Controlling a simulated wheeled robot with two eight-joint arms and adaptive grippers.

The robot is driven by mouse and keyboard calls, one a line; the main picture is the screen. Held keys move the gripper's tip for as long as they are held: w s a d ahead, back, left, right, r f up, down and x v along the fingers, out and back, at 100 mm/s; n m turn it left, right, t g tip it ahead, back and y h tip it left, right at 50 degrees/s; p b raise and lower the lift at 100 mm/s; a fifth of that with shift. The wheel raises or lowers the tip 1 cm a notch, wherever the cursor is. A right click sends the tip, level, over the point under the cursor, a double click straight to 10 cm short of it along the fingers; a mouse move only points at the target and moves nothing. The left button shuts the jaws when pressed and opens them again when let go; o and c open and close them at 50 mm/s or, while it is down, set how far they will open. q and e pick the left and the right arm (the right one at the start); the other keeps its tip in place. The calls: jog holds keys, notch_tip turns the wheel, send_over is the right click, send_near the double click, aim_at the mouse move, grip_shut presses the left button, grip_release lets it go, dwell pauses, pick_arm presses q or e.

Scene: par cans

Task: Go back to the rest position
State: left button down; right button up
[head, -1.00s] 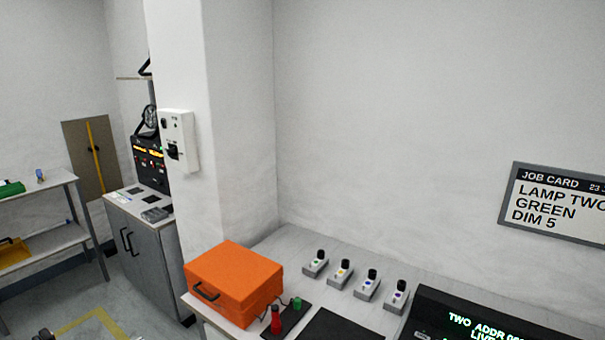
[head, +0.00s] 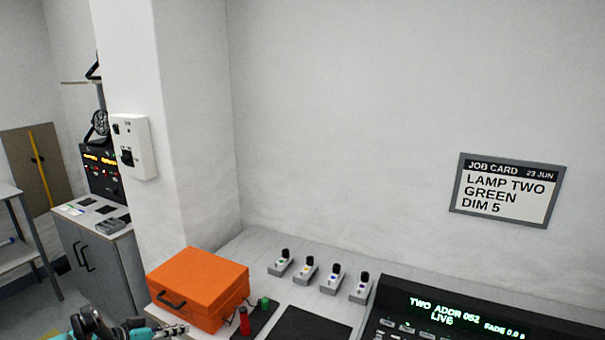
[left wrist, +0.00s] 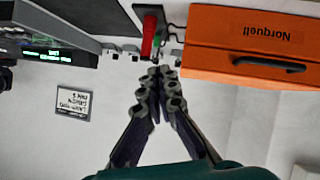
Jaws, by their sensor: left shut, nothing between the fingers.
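My left gripper (head: 178,331) shows at the bottom left of the head view, in front of the orange case (head: 200,285). In the left wrist view its fingers (left wrist: 158,72) are together and hold nothing. That view is upside down and shows the orange case (left wrist: 250,45) and a red object (left wrist: 148,35) beyond the fingertips. I cannot tell whether the gripper touches anything. My right gripper is not in view.
A red object (head: 244,321) and a green knob (head: 265,303) stand beside the case. Several small knobbed boxes (head: 331,279) line the bench's back. A console (head: 450,318) reads TWO, LIVE. A job card (head: 507,190) hangs above. A pillar (head: 160,120) stands left.

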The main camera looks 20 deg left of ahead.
pick_arm(q)
jog(key=w+d+r+g, duration=0.2)
jog(key=w+d+g, duration=0.1)
jog(key=d, duration=0.9)
jog(key=s+d+y, duration=0.1)
jog(key=s+d, duration=0.3)
jog(key=d, duration=0.3)
jog(key=s+d+g+y, duration=0.1)
jog(key=s+d, duration=0.3)
jog(key=d, duration=0.4)
jog(key=s+d+y, duration=0.2)
jog(key=s+d, duration=0.2)
jog(key=d, duration=0.4)
jog(key=shift+d+r+m, duration=0.25)
jog(key=shift+r+m, duration=0.05)
jog(key=shift+r, duration=0.05)
jog(key=shift+s, duration=0.1)
